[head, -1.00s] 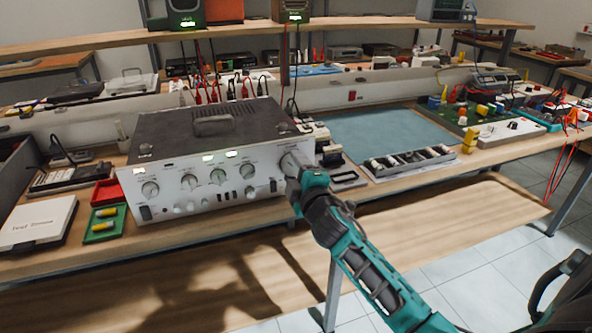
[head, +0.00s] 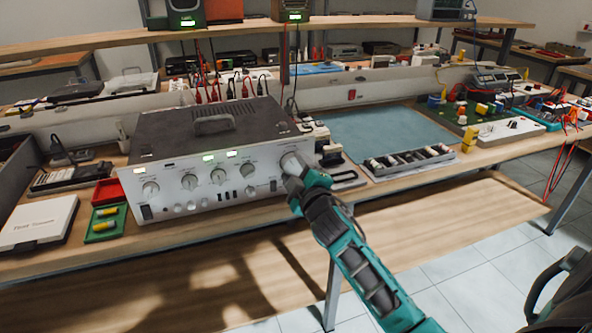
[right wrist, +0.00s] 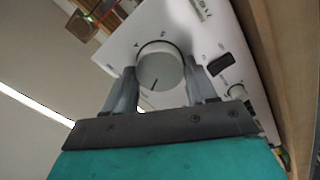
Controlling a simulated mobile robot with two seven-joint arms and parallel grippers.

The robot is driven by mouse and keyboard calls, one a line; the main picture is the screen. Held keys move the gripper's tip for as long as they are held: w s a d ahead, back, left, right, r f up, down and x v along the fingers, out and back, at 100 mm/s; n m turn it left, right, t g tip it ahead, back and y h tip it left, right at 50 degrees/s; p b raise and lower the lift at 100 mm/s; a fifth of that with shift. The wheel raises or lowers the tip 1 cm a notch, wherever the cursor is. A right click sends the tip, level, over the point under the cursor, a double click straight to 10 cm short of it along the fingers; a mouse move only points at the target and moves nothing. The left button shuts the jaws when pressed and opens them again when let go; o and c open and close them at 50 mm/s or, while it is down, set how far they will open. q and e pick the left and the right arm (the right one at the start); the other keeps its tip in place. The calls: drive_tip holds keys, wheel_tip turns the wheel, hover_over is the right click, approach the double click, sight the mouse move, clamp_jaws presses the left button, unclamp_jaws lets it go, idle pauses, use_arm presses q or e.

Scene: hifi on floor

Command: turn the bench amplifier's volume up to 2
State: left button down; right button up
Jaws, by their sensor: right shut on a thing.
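The bench amplifier (head: 215,160) is a silver-fronted box with a dark top and several knobs, standing on the workbench. My right gripper (head: 292,165) is at the right end of its front panel. In the right wrist view the fingers of my right gripper (right wrist: 160,85) sit on either side of a large round pale knob (right wrist: 160,66), shut on it. The knob carries a dark pointer line toward its lower edge. Panel marks show around the knob but are too small to read surely. My left gripper is not in view.
A red tray (head: 107,190) and a green tray (head: 104,224) stand left of the amplifier. A grey compartment tray (head: 410,160) lies to its right, by a blue-green mat (head: 375,132). The bench's front edge runs below my right arm.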

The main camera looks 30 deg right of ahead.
drive_tip(key=o, duration=1.1)
drive_tip(key=shift+c, duration=0.2)
drive_tip(key=shift+s, duration=0.15)
drive_tip(key=v, duration=1.2)
drive_tip(key=shift+s, duration=0.35)
drive_tip(key=s+a+f+m+g+y+p, duration=0.1)
drive_tip(key=s+a+f+m+g+y, duration=0.2)
drive_tip(key=s+a+f, duration=0.3)
drive_tip(key=s+a+f+m+g+y+p, duration=0.1)
drive_tip(key=s+a+f+m+g+y, duration=0.2)
drive_tip(key=f, duration=0.9)
drive_tip(key=s+a, duration=0.3)
drive_tip(key=a, duration=0.2)
drive_tip(key=shift+s+f+m+g+p, duration=0.3)
drive_tip(key=shift+s+f+m, duration=0.05)
drive_tip(key=shift+s+m, duration=0.05)
